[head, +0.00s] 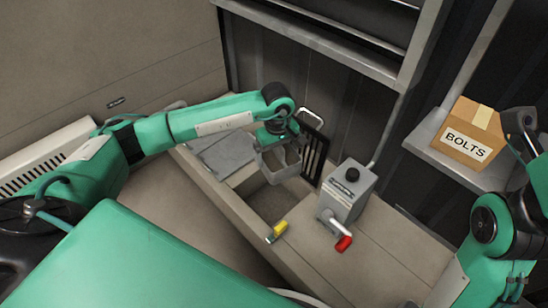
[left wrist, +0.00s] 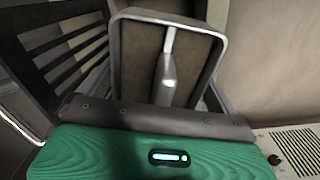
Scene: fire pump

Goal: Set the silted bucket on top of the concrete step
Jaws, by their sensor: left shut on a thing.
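The silted bucket (head: 281,161) is a small grey open container, held over a square pit in the beige concrete. My left gripper (head: 276,134) is shut on it from above. In the left wrist view the bucket (left wrist: 220,32) shows its pale rim and brown-grey silt inside, with a silver bar across it. The wrist body hides its near side. The concrete step seems to be the long beige block (head: 385,258) around the pit; its top is bare at the right. My right gripper is not in view; only my right arm shows.
A grey box with a red-handled lever (head: 347,195) stands right of the pit. A black grate (head: 314,152) stands upright behind it. A grey plate (head: 224,153) lies left. A yellow-handled tool (head: 278,231) lies in front. A BOLTS carton (head: 468,142) sits on a shelf.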

